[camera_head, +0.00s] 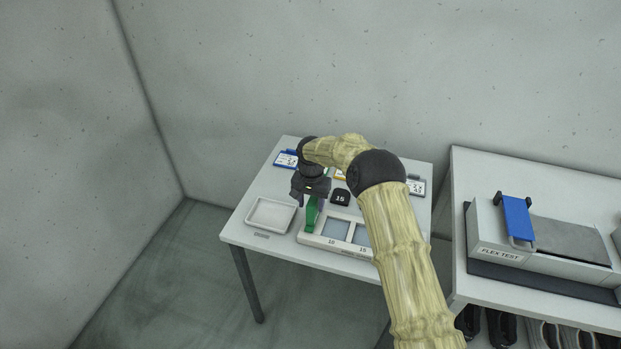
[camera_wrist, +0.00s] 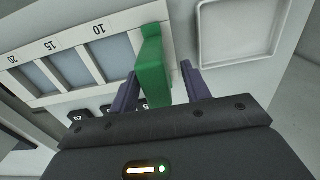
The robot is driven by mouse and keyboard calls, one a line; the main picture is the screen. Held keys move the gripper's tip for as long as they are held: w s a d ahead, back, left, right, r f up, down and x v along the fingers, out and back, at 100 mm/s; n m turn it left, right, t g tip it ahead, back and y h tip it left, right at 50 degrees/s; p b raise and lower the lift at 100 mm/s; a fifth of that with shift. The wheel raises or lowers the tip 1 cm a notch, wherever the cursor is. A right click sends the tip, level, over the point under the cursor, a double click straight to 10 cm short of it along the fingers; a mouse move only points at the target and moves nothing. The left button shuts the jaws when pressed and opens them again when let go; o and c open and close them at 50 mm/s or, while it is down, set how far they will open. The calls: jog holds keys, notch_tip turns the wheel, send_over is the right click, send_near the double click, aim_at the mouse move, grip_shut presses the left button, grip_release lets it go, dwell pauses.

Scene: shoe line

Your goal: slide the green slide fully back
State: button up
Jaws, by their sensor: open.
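The green slide (camera_head: 311,213) stands upright at the left end of the white frame (camera_head: 305,238), beside the window marked 10. In the wrist view the green slide (camera_wrist: 152,68) rises between the two purple fingers of my gripper (camera_wrist: 158,84). The fingers are apart, one on each side of it, with a visible gap at least on the right. In the head view my gripper (camera_head: 311,198) is over the table at the slide, and my arm hides the right part of the frame.
A shallow white tray (camera_head: 270,214) lies left of the frame. A black block marked 15 (camera_head: 340,197) and a blue-edged card (camera_head: 286,159) lie behind. A second table at right holds the flex test machine (camera_head: 502,252) with a blue piece (camera_head: 517,217).

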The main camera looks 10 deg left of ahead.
notch_tip(320, 180, up, 16)
jog(key=b, duration=0.2)
jog(key=shift+f, duration=0.2)
jog(key=shift+s+d, duration=0.1)
jog(key=s+d+r+n+t, duration=0.1)
jog(key=s+d, duration=0.5)
jog(key=d, duration=0.3)
jog(key=s+d+r+n+t, duration=0.1)
jog(key=s+d+r, duration=0.1)
jog(key=s+d, duration=0.55)
jog(key=s+d+f, duration=0.3)
jog(key=s+d, duration=0.9)
jog(key=s, duration=0.3)
jog(key=shift+s+m+t, duration=0.3)
jog(key=shift+s, duration=0.05)
